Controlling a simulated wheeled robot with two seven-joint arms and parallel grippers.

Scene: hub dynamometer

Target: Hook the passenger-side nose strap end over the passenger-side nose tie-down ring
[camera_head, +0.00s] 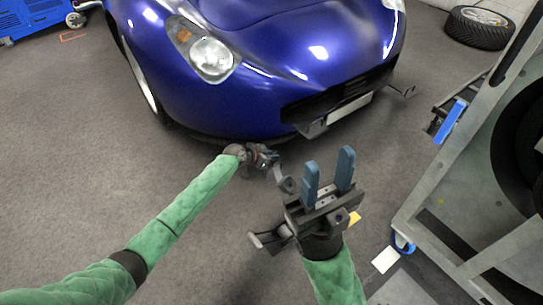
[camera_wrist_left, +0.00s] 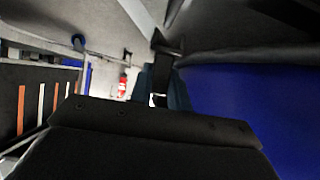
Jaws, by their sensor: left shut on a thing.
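My left gripper (camera_head: 264,157) is low in front of the blue car's nose, its fingers small and partly hidden in the head view. In the left wrist view its blue fingers (camera_wrist_left: 162,92) are closed around a dark strap-like piece (camera_wrist_left: 168,58), which I take for the strap end. A grey curved piece (camera_head: 284,181) shows just beside this gripper in the head view. My right gripper (camera_head: 328,168) points upward with its two blue fingers apart and nothing between them. I cannot make out the passenger-side nose tie-down ring with certainty.
The blue car (camera_head: 265,60) fills the top middle. Dark brackets stick out below its nose, one at the middle (camera_head: 312,128) and one at right (camera_head: 408,91). A grey machine frame (camera_head: 430,200) stands at right. A loose tyre (camera_head: 478,27) lies behind. The floor at left is clear.

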